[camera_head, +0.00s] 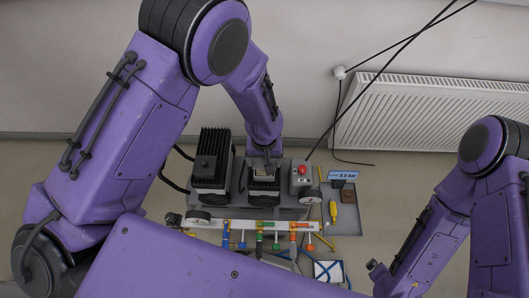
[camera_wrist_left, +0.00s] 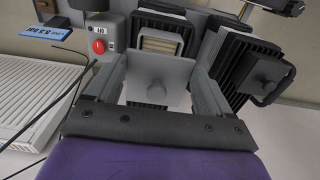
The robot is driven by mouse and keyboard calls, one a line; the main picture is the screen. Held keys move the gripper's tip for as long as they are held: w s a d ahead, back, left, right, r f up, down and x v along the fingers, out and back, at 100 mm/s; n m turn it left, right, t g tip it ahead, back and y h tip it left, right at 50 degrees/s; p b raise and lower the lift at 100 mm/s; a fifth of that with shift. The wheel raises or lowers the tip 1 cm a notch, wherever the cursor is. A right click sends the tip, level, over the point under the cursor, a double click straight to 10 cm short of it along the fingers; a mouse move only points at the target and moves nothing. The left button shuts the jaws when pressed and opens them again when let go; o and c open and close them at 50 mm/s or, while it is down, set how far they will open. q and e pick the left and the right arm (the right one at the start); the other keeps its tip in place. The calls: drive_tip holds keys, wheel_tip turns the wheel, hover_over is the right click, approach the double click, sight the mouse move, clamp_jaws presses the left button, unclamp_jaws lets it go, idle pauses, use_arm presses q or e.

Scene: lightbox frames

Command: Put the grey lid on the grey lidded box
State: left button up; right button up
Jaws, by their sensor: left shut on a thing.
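My left gripper (camera_head: 264,155) reaches down over the middle of the equipment bench. In the left wrist view the gripper (camera_wrist_left: 157,72) is shut on the grey lid (camera_wrist_left: 158,76), a flat plate with a round knob, held between its two fingers. Just beyond the lid is an open black finned box (camera_wrist_left: 160,38) with a pale slatted inside; it also shows below the gripper in the head view (camera_head: 263,187). The lid seems apart from this box, but its height above it is unclear. My right arm shows at the right, but its gripper is not in view.
A black finned unit (camera_head: 210,166) with a knobbed grey top stands left of the open box. Coloured connectors on a white rail (camera_head: 262,226) lie in front.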

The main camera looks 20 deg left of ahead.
sight(264, 163)
use_arm(q)
wheel_tip(264, 163, down, 4)
drive_tip(key=b, duration=0.3)
drive_tip(key=shift+w+a+b, duration=0.1)
drive_tip(key=shift+w+b, duration=0.05)
drive_tip(key=shift+b, duration=0.25)
drive_tip(key=shift+f+b, duration=0.55)
drive_tip(key=shift+f, duration=0.5)
drive_tip(key=shift+r+p, duration=0.1)
drive_tip(key=shift+p, duration=0.5)
drive_tip(key=shift+f, duration=0.2)
idle(0.3)
drive_tip(key=shift+p, duration=0.4)
idle(0.4)
drive_tip(key=o, duration=0.9)
